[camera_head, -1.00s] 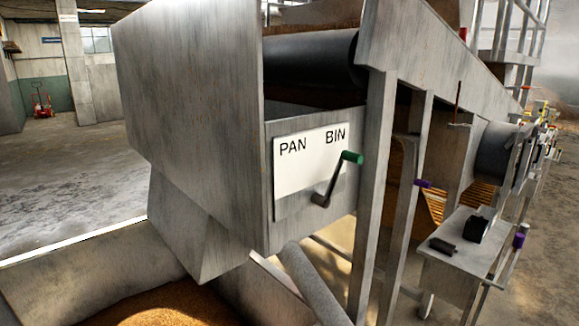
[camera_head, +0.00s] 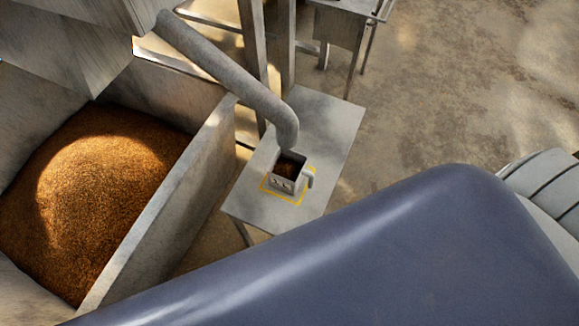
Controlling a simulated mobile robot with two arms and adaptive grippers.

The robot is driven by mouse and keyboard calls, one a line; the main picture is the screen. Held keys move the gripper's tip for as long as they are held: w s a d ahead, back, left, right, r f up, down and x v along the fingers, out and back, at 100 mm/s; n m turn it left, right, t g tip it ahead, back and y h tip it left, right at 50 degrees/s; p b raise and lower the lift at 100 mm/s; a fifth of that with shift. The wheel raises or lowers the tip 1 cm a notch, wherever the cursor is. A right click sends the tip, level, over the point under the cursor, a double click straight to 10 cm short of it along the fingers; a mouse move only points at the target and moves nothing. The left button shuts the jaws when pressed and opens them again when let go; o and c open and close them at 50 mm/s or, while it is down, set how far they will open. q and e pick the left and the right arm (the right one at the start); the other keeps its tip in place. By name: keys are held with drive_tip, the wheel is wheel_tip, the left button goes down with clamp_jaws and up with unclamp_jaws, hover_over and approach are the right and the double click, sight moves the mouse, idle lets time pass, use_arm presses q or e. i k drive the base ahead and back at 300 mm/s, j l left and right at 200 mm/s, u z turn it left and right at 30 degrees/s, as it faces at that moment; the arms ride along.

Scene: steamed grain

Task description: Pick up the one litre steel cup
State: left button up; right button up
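The steel cup (camera_head: 282,185) is a small, square-sided grey cup with a handle on its right side. It stands upright on a small grey table (camera_head: 335,125), within a yellow outlined square. Some brown grain shows inside it. The mouth of a grey pipe (camera_head: 225,75) ends just above the cup, at its far edge; I cannot tell whether they touch. Neither of my grippers is in view. A large blue-grey surface fills the lower right, apart from the cup in the picture and hiding the floor there.
A large bin (camera_head: 165,225) with a heap of brown grain (camera_head: 90,200) stands to the left of the table. Metal posts (camera_head: 254,45) rise behind the table. Another metal stand (camera_head: 340,25) is at the top. The concrete floor (camera_head: 430,100) to the right is clear.

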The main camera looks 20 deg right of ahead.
sight(286, 172)
drive_tip(key=l+u, duration=0.1)
drive_tip(key=l, duration=0.3)
drive_tip(key=k+l+u, duration=0.1)
drive_tip(key=l, duration=0.25)
drive_tip(key=k+l+u, duration=0.1)
drive_tip(key=l, duration=0.25)
drive_tip(key=k+l+u, duration=0.15)
drive_tip(key=l, duration=0.2)
